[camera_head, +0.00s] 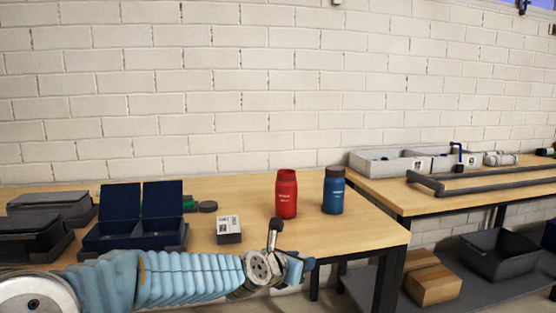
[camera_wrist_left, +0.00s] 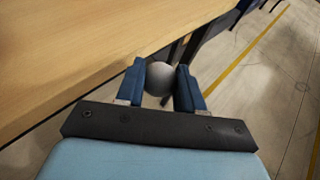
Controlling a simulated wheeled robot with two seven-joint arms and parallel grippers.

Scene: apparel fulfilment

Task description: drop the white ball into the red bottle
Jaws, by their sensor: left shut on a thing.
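The red bottle (camera_head: 286,196) stands upright near the right end of the wooden table, and its top appears open. My left gripper (camera_head: 290,268) is low in front of the table's front edge, below and in front of the bottle, apart from it. In the left wrist view my left gripper (camera_wrist_left: 160,82) is shut on the white ball (camera_wrist_left: 159,78), which sits between the blue fingertips beside the table edge, over the floor. The ball cannot be made out in the head view. My right gripper is not in view.
A blue bottle (camera_head: 333,190) with a dark cap stands just right of the red one. A small white-and-black box (camera_head: 229,230) and an open dark blue case (camera_head: 109,232) stand to the left. A second table (camera_head: 475,205) with grey trays is at the right.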

